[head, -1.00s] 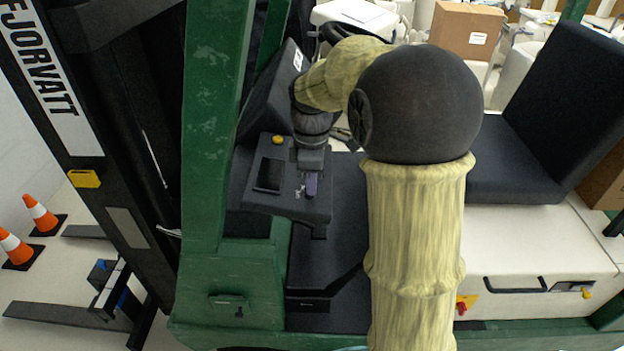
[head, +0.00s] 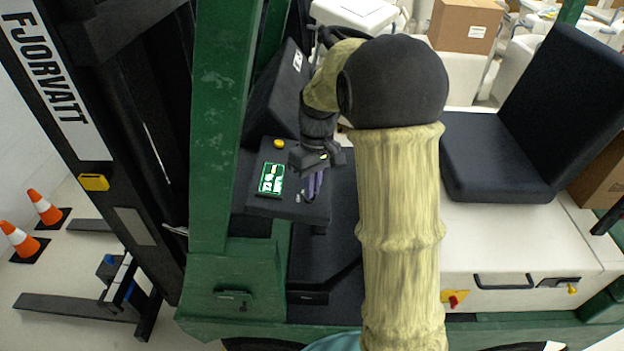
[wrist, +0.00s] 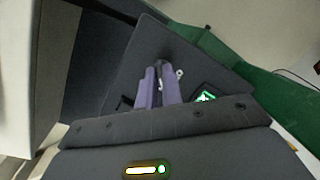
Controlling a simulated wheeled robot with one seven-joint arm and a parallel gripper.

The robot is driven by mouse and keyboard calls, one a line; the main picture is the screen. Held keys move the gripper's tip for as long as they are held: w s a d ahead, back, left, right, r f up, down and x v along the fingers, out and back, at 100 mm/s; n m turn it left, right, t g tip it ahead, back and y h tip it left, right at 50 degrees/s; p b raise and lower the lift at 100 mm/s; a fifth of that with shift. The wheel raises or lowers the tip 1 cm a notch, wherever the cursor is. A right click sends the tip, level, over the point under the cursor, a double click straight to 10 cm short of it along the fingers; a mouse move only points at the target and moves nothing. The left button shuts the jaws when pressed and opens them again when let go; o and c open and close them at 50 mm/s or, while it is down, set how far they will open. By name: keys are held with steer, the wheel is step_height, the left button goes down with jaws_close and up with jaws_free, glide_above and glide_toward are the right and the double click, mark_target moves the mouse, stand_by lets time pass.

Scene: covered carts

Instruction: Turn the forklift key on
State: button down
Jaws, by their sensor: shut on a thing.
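The forklift's dark console (head: 262,207) stands left of the seat. Its small screen (head: 270,178) is lit green and white, and it also shows lit in the wrist view (wrist: 205,97). My gripper (head: 313,190) reaches down to the console's right part, its purple fingers at the key's place. In the wrist view my gripper (wrist: 158,70) is shut on the key, which is mostly hidden between the two fingers. The wrist is turned at an angle over the console.
A yellow button (head: 279,143) sits above the screen. The green mast post (head: 218,130) rises close on the left. The black seat (head: 497,160) is on the right. Orange cones (head: 43,208) and the forks (head: 75,308) are at the far left.

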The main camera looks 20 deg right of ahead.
steer(key=shift+w+m+p, duration=0.1)
steer(key=shift+m+p, duration=0.4)
steer(key=shift+m, duration=0.8)
steer(key=c, duration=1.6)
jaws_free()
steer(key=shift+o, duration=0.2)
step_height(320, 180, up, 17)
steer(key=w+d+b, duration=0.1)
steer(key=w+d, duration=0.1)
steer(key=shift+w+d+b, duration=0.2)
steer(key=shift+d+b, duration=0.2)
steer(key=m+t, duration=0.2)
glide_above(320, 208)
step_height(320, 208, down, 11)
steer(key=s+a+f+t+h, duration=0.1)
steer(key=s+f+t, duration=0.1)
steer(key=s+f, duration=0.7)
steer(key=s, duration=0.3)
steer(key=shift+a+f+m, duration=0.2)
steer(key=shift+f+m, duration=0.1)
steer(key=shift+f, duration=0.05)
